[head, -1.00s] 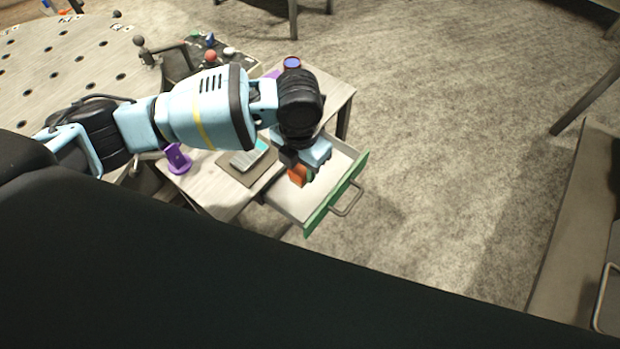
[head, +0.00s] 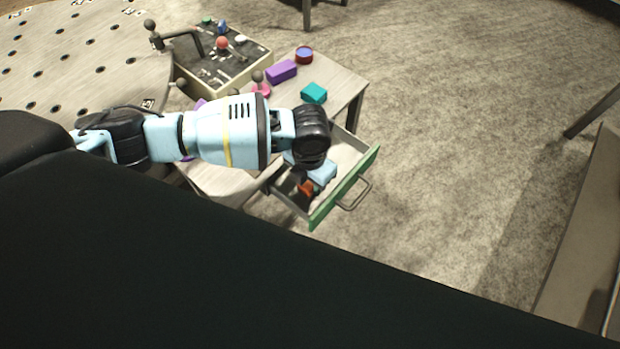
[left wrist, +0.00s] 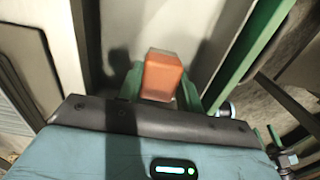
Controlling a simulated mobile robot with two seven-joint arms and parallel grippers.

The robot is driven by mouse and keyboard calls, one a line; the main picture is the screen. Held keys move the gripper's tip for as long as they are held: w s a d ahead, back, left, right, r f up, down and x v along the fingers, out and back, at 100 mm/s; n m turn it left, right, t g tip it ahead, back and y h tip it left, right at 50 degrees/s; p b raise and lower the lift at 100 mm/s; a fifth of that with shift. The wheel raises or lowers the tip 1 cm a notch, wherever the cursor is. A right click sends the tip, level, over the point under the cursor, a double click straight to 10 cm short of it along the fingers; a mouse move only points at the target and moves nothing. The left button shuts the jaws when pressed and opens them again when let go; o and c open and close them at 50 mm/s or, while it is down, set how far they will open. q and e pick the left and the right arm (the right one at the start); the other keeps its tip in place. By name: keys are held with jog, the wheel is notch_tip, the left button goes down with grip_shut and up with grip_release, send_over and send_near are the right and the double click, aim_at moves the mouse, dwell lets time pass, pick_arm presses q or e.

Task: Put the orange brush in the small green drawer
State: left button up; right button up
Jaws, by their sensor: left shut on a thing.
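The orange brush (head: 306,187) is held by my left gripper (head: 308,182), low inside the open small green drawer (head: 347,188). In the left wrist view the brush (left wrist: 162,76) is an orange block between the two green fingertips (left wrist: 160,85), over the pale drawer floor. The green drawer front (left wrist: 250,45) stands just to its right. The drawer is pulled out from the small table and has a grey bar handle. I cannot tell whether the brush touches the floor. The right gripper is not in view.
Carpet right of the drawer is clear.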

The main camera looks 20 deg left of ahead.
pick_arm(q)
jog(key=shift+f, duration=0.15)
jog(key=o, duration=0.9)
jog(key=shift+r, duration=0.35)
notch_tip(320, 180, up, 12)
jog(key=shift+f+p, duration=0.15)
jog(key=shift+p, duration=0.5)
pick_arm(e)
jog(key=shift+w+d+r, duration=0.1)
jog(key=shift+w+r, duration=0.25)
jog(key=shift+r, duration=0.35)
